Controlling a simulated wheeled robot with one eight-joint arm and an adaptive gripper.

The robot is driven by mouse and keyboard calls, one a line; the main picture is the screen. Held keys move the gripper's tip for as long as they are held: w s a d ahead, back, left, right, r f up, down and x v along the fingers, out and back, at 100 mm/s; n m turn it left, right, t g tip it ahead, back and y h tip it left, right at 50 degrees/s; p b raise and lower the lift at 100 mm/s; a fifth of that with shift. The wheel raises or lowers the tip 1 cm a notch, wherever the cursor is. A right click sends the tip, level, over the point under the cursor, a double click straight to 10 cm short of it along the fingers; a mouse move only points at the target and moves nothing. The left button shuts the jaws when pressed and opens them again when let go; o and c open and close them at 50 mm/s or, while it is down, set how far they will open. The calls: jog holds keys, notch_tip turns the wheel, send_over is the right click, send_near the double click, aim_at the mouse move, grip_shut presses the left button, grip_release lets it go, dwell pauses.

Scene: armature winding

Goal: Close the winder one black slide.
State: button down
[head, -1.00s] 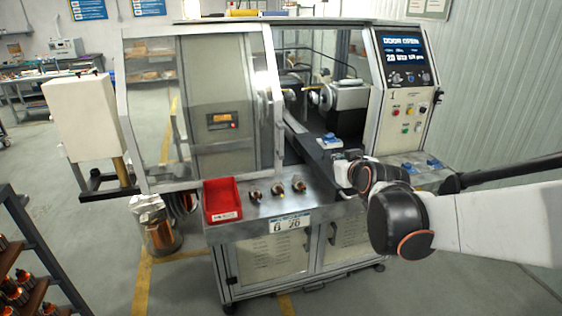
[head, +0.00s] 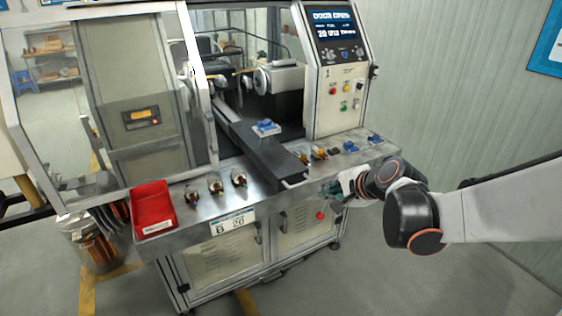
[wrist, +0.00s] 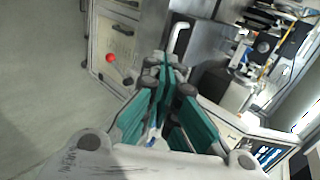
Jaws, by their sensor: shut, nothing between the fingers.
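The winder's black slide (head: 285,168) is a long dark bar. It runs from inside the open machine out over the steel bench, with its near end at the bench's front edge. A small blue and white part (head: 266,127) sits on top of it. My gripper (head: 327,191) is in front of the bench, low and to the right of the slide's near end, apart from it. In the wrist view its teal fingers (wrist: 167,62) come together at the tips with nothing seen between them.
A red bin (head: 153,208) and several copper-wound armatures (head: 216,187) stand on the bench left of the slide. More small parts (head: 320,153) and blue pieces (head: 374,139) lie to its right. The control panel (head: 337,50) stands at the back right, showing "DOOR OPEN".

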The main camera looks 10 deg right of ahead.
jog(key=w+r+b+x, duration=0.1)
jog(key=b+x, duration=0.1)
jog(key=x, duration=1)
jog(key=shift+w+a+b, duration=0.3)
jog(key=shift+b, duration=0.1)
